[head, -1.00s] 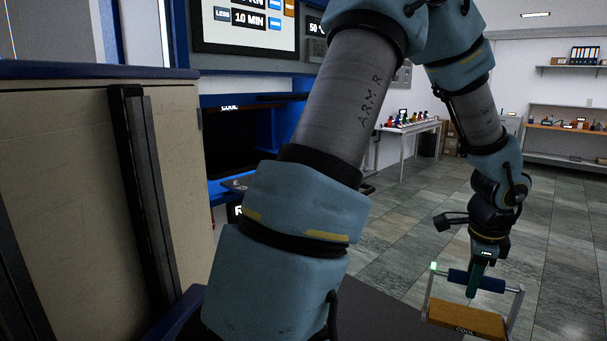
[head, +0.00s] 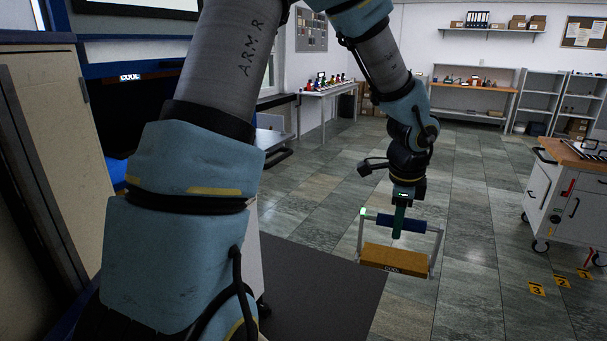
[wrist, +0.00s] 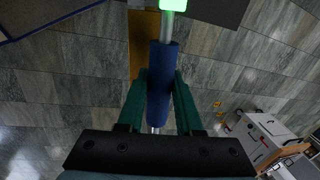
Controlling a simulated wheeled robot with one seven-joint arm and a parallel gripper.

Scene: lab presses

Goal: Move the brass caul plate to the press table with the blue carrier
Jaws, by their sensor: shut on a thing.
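My gripper (head: 397,226) is shut on the blue handle (head: 411,224) of a carrier with a grey metal frame. The wrist view shows the two green fingers on either side of the blue handle (wrist: 159,85). A green light (head: 362,212) glows at the carrier's left end. The carrier is in the air above the tiled floor.
A wooden-topped cart (head: 570,152) on wheels stands at right, with floor number markers (head: 561,282) before it. Shelves (head: 540,100) and a bench with small coloured items (head: 326,90) line the back. A dark mat (head: 320,295) lies in front. The tiled floor between is clear.

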